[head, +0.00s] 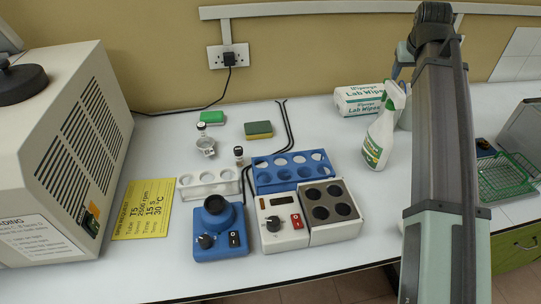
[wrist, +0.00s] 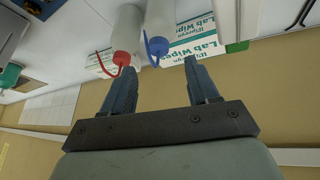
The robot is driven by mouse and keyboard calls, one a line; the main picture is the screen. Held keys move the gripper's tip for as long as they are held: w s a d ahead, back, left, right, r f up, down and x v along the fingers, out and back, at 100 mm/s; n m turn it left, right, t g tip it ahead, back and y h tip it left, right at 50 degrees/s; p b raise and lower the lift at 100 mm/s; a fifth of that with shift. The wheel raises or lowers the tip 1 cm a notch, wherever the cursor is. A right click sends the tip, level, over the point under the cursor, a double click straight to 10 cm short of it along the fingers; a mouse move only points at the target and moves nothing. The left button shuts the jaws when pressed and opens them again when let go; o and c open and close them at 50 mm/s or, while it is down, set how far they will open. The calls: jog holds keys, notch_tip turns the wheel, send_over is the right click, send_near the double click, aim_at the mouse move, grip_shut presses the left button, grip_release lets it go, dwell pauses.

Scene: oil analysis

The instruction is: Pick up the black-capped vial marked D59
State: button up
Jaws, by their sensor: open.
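Two small vials with black caps show in the head view. One vial (head: 239,158) is behind the gap between the white rack and the blue rack. The other vial (head: 202,131) is farther back, beside a small round metal piece. Their markings are too small to read, so I cannot tell which is D59. My gripper (wrist: 160,72) is open and empty in the wrist view, its fingers wide apart, with wash bottles and a wipes box beyond. No vial shows in the wrist view. In the head view my arm is at the right, far from both vials.
The white rack (head: 212,176) and blue rack (head: 267,182) stand behind a blue device (head: 220,246) and a heater block (head: 332,225). A spray bottle (head: 379,137) and wipes box (head: 351,101) stand left of my arm. A large machine (head: 40,185) fills the left.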

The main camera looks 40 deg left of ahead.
jog(key=s+a+n, duration=0.1)
jog(key=s+a, duration=0.5)
jog(key=a, duration=0.4)
jog(key=n+g+y, duration=0.2)
jog(key=n+g, duration=0.1)
jog(key=n, duration=0.1)
send_near(239, 151)
jog(key=shift+x, duration=5.9)
jog(key=shift+c, duration=0.3)
jog(key=c, duration=1)
jog(key=shift+r, duration=0.15)
